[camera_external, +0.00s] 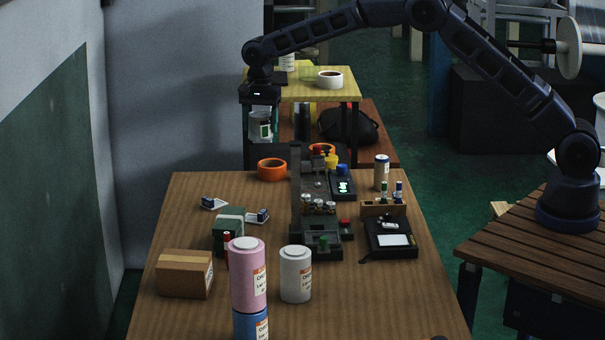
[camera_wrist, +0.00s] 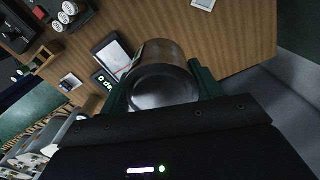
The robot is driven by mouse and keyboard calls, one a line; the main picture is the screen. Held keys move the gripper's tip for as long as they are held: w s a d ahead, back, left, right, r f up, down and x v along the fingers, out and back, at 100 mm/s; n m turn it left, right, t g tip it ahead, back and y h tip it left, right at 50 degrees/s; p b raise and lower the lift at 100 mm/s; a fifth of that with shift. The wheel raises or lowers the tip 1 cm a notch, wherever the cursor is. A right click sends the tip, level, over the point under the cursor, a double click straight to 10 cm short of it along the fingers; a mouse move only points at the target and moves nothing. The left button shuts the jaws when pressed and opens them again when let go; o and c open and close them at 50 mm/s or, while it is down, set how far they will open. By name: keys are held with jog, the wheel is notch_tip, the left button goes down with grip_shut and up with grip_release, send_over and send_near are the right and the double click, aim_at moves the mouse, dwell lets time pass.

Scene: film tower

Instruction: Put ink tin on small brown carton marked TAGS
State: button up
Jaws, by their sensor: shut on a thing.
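The ink tin (camera_external: 258,122) is a grey metal cylinder with a green and white label. My gripper (camera_external: 261,133) is shut on it, high beyond the far left end of the wooden table (camera_external: 190,190). In the wrist view the tin (camera_wrist: 165,85) sits between the two dark green fingers, with its round end towards the camera. A small brown carton (camera_external: 184,274) with a tape strip stands at the near left of the table. It has a white label on its right side, too small to read. My gripper is well away from the carton, which the wrist view does not clearly show.
A pink roll (camera_external: 248,275) on a blue one and a white roll (camera_external: 295,274) stand right of the carton. A dark green box (camera_external: 228,228) stands behind it. Orange tape (camera_external: 272,169) lies at the far edge. Dark machines (camera_external: 317,225) fill the table's middle.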

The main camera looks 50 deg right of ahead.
jog(key=s+a+r+n, duration=0.1)
jog(key=s+a+r, duration=0.15)
jog(key=a, duration=1.05)
notch_tip(320, 180, up, 6)
jog(key=n, duration=0.3)
send_over(196, 259)
notch_tip(196, 259, down, 20)
jog(key=shift+a+f, duration=0.1)
jog(key=shift+f, duration=0.1)
jog(key=o, duration=1.2)
